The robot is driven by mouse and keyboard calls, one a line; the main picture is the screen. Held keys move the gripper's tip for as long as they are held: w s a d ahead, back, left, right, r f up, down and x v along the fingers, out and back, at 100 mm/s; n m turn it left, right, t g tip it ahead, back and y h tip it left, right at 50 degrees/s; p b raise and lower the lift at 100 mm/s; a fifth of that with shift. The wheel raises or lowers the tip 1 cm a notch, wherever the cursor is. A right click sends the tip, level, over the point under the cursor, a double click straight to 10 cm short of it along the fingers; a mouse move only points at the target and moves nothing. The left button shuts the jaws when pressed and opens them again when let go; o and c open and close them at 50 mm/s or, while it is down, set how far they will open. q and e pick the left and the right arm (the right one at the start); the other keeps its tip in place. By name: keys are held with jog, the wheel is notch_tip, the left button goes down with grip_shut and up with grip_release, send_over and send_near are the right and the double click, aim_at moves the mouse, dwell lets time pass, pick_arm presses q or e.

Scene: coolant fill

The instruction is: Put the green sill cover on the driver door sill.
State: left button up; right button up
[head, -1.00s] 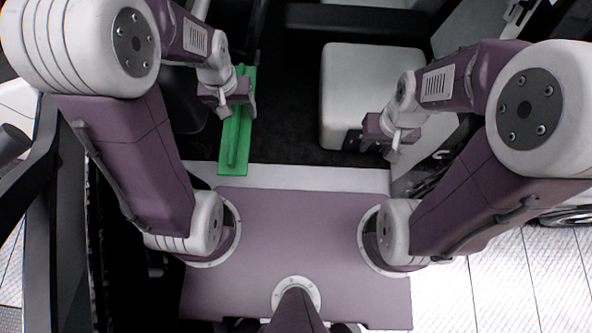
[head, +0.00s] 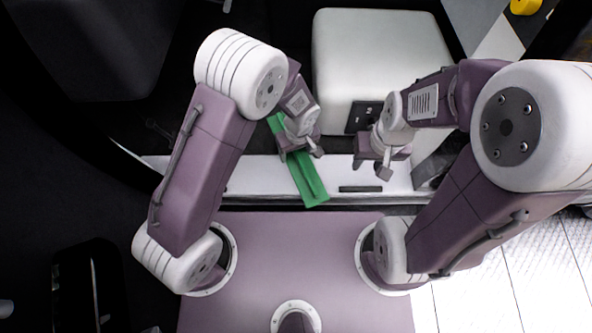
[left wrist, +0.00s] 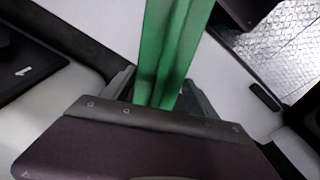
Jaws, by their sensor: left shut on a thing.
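The green sill cover (head: 311,187) is a long strip held in my left gripper (head: 301,152). It slants over the white door sill (head: 252,176), its near end reaching past the sill's near edge. Whether it touches the sill I cannot tell. In the left wrist view the cover (left wrist: 172,50) stands between the two fingers and runs away from the gripper, with the pale sill (left wrist: 95,22) behind it. My right gripper (head: 382,170) hangs near the sill, right of the cover, holding nothing visible. Its jaw gap is unclear.
A white seat (head: 375,60) stands beyond the sill. A dark slot-like strip (head: 361,189) lies on the sill right of the cover. A tiled floor (head: 500,270) is at the right. A yellow object (head: 525,6) is at the far right corner.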

aim_at(296, 160)
pick_arm(q)
notch_tip(296, 160, down, 6)
jog(key=shift+r+b, duration=0.1)
jog(key=shift+b, duration=1.15)
jog(key=shift+f+b, duration=0.8)
jog(key=shift+f, duration=0.95)
jog(key=shift+f, duration=0.15)
jog(key=o, duration=1.7)
